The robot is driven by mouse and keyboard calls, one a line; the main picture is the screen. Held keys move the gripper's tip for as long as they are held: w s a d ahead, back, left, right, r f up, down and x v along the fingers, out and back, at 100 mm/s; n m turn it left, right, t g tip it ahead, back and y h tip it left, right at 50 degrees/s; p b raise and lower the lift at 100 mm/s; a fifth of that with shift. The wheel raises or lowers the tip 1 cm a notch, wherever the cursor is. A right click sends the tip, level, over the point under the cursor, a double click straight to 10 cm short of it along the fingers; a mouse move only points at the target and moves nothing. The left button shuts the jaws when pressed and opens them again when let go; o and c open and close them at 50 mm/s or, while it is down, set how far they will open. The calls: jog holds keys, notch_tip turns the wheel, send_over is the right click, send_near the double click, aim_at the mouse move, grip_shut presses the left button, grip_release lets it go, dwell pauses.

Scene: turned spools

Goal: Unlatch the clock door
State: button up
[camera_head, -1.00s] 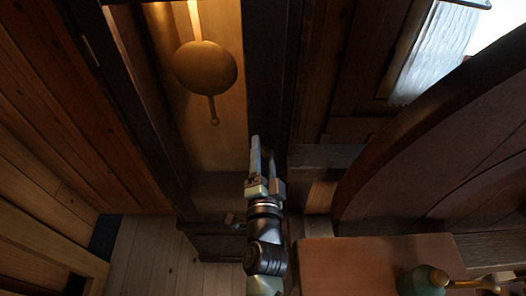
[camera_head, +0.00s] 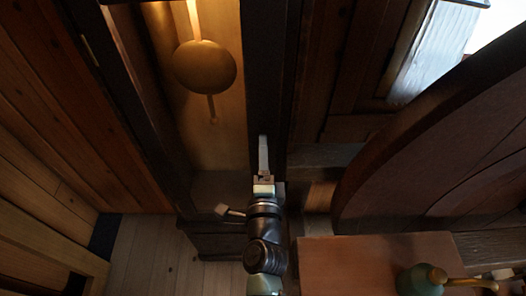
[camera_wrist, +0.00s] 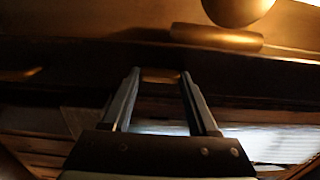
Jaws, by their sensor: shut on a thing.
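The clock case stands open to view, with a round brass pendulum bob (camera_head: 205,67) hanging in its lit interior. The dark upright of the clock door frame (camera_head: 266,80) runs down the right of it. My gripper (camera_head: 263,138) is at the lower part of this upright, its fingers seen edge-on. In the wrist view my gripper (camera_wrist: 160,75) has a small brass piece (camera_wrist: 160,76) between its fingertips, apparently the latch, and is shut on it. In the head view the fingers hide the latch. The bob's lower edge (camera_wrist: 238,10) shows at the top of the wrist view.
A curved dark wooden piece (camera_head: 400,130) and a reddish-brown surface (camera_head: 375,262) with a green and brass object (camera_head: 425,279) are on the right. Plank walls (camera_head: 70,110) stand on the left. Pale floor (camera_head: 150,250) shows at the lower left.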

dwell(0.3)
jog(key=o, duration=1.4)
jog(key=shift+s+b, duration=1.85)
jog(key=shift+s, duration=4.65)
